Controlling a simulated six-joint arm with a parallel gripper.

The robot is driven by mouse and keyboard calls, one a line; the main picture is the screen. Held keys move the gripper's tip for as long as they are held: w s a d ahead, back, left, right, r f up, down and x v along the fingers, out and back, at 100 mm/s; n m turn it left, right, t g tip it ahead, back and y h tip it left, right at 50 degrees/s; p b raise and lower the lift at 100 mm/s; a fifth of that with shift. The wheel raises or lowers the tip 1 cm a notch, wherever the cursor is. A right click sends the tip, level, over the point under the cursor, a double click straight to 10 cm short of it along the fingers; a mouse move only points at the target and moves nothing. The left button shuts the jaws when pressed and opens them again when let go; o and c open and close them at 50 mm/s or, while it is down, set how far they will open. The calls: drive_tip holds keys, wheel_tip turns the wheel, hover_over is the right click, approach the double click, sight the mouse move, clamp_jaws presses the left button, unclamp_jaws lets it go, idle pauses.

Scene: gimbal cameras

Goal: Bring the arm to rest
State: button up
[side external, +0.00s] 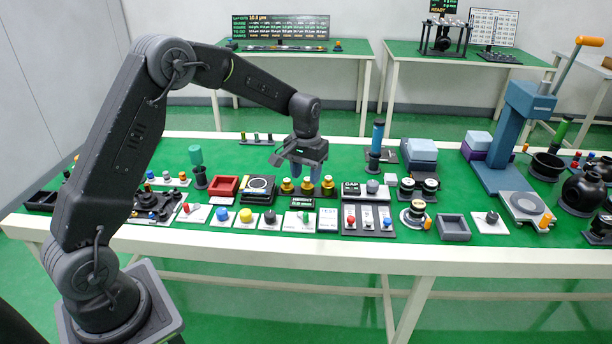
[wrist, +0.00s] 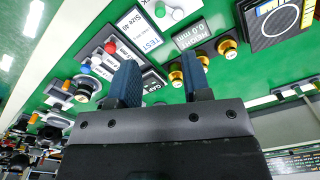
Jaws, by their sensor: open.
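My gripper (side external: 302,165) hangs from my raised, bent arm over the middle of the green table (side external: 455,190). Its jaws are apart with nothing between them, and they point down toward a row of brass knobs (side external: 308,186). I cannot tell the exact height of the fingertips above the knobs.
Near the gripper are a red tray (side external: 223,188), a black dial box (side external: 258,188) and a panel of switches (side external: 368,219). A blue cylinder (side external: 377,137) stands upright to the right. A tall blue press (side external: 515,130) with an orange lever stands further right.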

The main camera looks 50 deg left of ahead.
drive_tip(key=s+d+r+m+t, duration=0.1)
drive_tip(key=s+d+r, duration=0.2)
drive_tip(key=s+r, duration=0.35)
drive_tip(key=s+d+r+m+t, duration=0.1)
drive_tip(key=s+d+r+t, duration=0.1)
drive_tip(key=s+d+r, duration=0.35)
drive_tip(key=s+d+r+m+t, duration=0.1)
drive_tip(key=s+r, duration=0.1)
drive_tip(key=s, duration=0.6)
drive_tip(key=s+d+r+m+t, duration=0.1)
drive_tip(key=s+r, duration=0.1)
drive_tip(key=s, duration=0.6)
drive_tip(key=shift+s+d+t, duration=0.15)
drive_tip(key=shift+s+t, duration=0.15)
drive_tip(key=shift+s, duration=0.1)
